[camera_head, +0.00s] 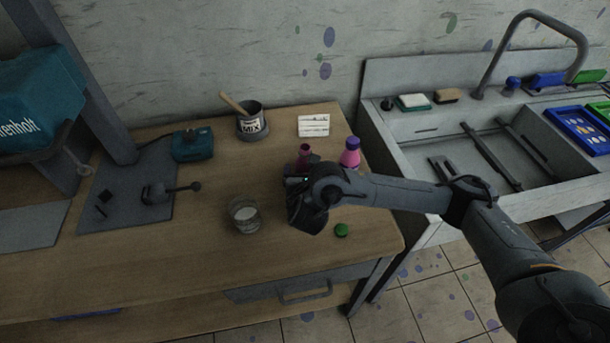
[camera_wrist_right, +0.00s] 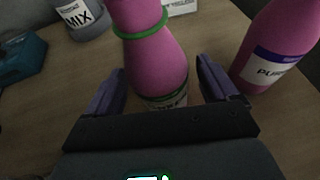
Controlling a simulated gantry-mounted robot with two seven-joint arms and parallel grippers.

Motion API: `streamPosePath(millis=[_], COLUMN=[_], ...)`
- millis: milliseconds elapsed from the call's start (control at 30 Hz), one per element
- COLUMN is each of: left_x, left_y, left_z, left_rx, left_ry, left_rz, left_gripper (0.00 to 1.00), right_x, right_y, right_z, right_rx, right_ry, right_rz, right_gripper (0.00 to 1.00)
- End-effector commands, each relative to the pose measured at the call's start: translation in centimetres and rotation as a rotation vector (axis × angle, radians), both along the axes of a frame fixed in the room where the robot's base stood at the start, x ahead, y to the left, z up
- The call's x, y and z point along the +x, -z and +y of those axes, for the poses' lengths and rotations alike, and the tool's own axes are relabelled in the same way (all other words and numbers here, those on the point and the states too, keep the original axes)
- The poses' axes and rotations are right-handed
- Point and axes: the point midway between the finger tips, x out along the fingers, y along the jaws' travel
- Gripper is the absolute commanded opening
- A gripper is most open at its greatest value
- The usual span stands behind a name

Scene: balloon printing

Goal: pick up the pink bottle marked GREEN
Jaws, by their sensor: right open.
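A pink bottle (camera_wrist_right: 155,60) with a green ring round its neck stands on the table, its label only partly visible and hard to read. Its open, dark pink top (camera_head: 304,149) shows in the head view, the rest hidden behind my arm. My right gripper (camera_head: 299,185) is open at this bottle. In the right wrist view its two purple-grey fingers (camera_wrist_right: 160,88) stand either side of the lower bottle, with gaps showing. Another pink bottle (camera_head: 350,155) with a purple cap and a label starting "PUR" stands to the right. My left gripper is not in view.
A MIX can (camera_head: 252,125) with a stick and a white card (camera_head: 314,125) stand behind. A clear glass (camera_head: 244,214) stands left of my gripper, and a green cap (camera_head: 342,230) lies in front. A sink (camera_head: 440,140) is at the right.

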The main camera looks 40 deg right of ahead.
Motion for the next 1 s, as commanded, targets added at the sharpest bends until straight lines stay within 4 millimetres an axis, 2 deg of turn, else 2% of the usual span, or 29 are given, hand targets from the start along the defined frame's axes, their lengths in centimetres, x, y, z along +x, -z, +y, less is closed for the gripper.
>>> streamPosePath(millis=[67,367,800,1000], left_x=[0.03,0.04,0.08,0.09], left_y=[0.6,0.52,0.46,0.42], left_z=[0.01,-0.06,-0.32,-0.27], left_rx=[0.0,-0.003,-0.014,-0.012], left_ry=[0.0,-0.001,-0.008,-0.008], left_rz=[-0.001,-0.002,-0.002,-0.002], left_gripper=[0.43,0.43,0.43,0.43], right_x=[0.37,0.52,0.51,0.51], right_y=[0.29,0.21,0.15,0.1], right_z=[-0.3,-0.44,-0.44,-0.44], right_rx=[0.0,0.001,0.0,0.001], right_ry=[0.0,0.0,0.0,0.0], right_rz=[-0.001,0.001,-0.001,-0.001], right_gripper=[0.87,0.87,0.23,0.23])
